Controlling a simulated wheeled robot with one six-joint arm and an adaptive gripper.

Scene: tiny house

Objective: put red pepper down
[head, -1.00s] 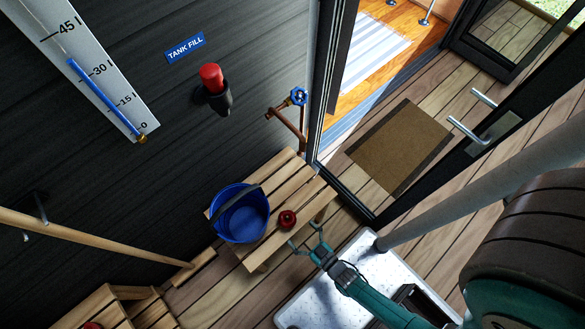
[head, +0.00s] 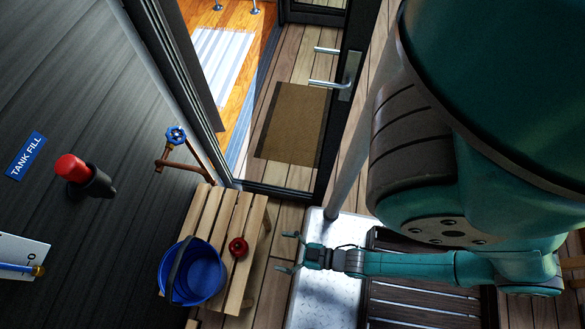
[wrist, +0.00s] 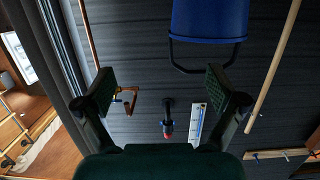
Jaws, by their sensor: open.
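The red pepper (head: 238,247) sits on the slatted wooden bench (head: 228,212), close to the right side of the blue bucket (head: 199,274). It is small in the head view, and I do not see it in the wrist view. My gripper (head: 288,252) is open and empty, to the right of the pepper and apart from it, beyond the bench's right edge. In the wrist view my gripper (wrist: 164,92) shows its two fingers wide apart with nothing between them. The bucket (wrist: 209,22) appears upside down at the top there.
A dark wall with a red-capped fitting (head: 72,168) and a blue-handled valve (head: 175,135) stands behind the bench. An open glass door with a handle (head: 322,84) and a brown mat (head: 290,124) lie beyond. A white tray-like surface (head: 328,290) is below my arm.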

